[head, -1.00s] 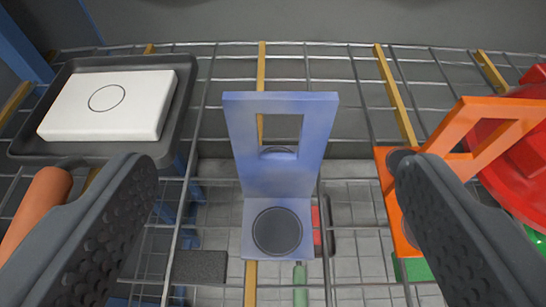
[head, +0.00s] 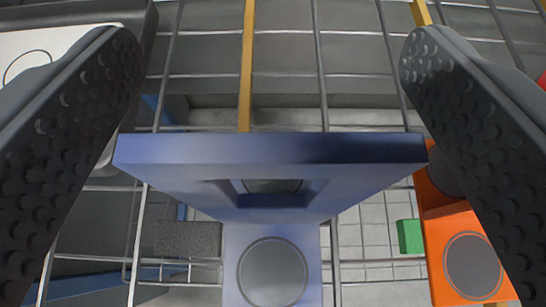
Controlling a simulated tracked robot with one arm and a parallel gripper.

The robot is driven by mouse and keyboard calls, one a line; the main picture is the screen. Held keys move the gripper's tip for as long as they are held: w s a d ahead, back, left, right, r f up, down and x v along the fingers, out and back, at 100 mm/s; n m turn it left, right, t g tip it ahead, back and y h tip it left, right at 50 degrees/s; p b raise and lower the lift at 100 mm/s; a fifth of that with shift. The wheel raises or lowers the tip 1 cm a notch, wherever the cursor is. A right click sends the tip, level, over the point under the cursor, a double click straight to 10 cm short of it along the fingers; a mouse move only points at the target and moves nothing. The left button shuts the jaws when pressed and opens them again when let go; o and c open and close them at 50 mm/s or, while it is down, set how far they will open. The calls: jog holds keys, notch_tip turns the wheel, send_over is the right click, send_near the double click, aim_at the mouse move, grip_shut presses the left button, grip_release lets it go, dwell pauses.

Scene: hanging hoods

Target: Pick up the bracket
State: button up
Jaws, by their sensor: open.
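A blue L-shaped bracket (head: 273,265) stands on the wire rack in the middle of the head view. Its upright plate has a rectangular window, and its base carries a round grey disc. My gripper (head: 270,50) is open, with one textured finger on the left and one on the right. The top edge of the bracket's plate lies between the fingers in the picture. I see gaps on both sides, and no contact shows.
An orange bracket (head: 450,225) stands close on the right, partly behind the right finger. A green block (head: 410,236) and a dark grey block (head: 188,239) show below the wire rack (head: 322,70).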

grip_shut()
dwell(0.3)
